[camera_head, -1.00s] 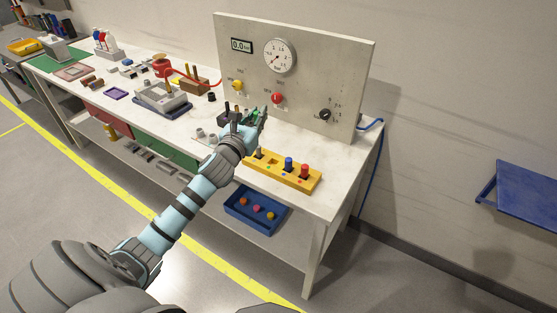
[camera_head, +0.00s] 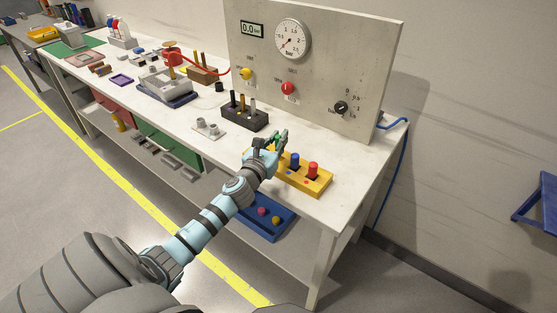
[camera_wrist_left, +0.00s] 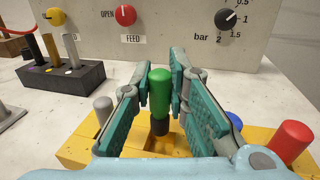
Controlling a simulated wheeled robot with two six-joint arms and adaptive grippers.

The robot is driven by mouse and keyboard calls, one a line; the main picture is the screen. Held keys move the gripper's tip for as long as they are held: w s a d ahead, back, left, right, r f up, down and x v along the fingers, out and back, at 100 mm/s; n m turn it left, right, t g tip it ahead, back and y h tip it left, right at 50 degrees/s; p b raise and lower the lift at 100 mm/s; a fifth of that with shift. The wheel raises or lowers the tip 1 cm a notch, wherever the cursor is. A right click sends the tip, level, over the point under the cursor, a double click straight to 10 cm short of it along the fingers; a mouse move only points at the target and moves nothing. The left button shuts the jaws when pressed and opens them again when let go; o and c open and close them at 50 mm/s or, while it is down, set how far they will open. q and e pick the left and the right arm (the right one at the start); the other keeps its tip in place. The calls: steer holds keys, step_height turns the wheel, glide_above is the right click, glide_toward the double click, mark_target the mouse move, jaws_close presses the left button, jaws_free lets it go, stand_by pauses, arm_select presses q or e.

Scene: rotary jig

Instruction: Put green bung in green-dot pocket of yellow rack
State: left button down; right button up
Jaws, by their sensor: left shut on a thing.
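My left gripper (camera_head: 277,144) is shut on the green bung (camera_wrist_left: 160,92), which stands upright between the fingers in the left wrist view. The bung's dark lower end is above or at an opening of the yellow rack (camera_wrist_left: 70,150); I cannot tell whether it has entered. The rack also shows in the head view (camera_head: 318,186), partly hidden by my gripper. A grey bung (camera_wrist_left: 103,108) stands left of the green one, a blue bung (camera_head: 295,160) and a red bung (camera_head: 313,170) to the right. The green dot is not visible. My right gripper is out of view.
A black block (camera_head: 246,121) with several pegs stands left of the rack. An upright panel (camera_head: 330,70) with gauge and knobs rises behind. A blue tray (camera_head: 282,231) with bungs is below the tabletop. The tabletop right of the rack is clear.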

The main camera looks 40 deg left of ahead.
arm_select(q)
step_height(320, 180, down, 4)
steer(key=b, duration=0.2)
steer(key=shift+r+b, duration=0.1)
steer(key=shift+b, duration=0.25)
steer(key=shift+s+r, duration=0.15)
steer(key=shift+r, duration=0.1)
steer(key=shift+f, duration=0.15)
steer(key=c, duration=1.6)
jaws_free()
steer(key=shift+o, duration=0.2)
steer(key=shift+s+d+r+p, duration=0.1)
steer(key=shift+s+r+p, duration=0.1)
steer(key=shift+p, duration=0.1)
steer(key=v, duration=1.1)
steer(key=shift+s, duration=0.3)
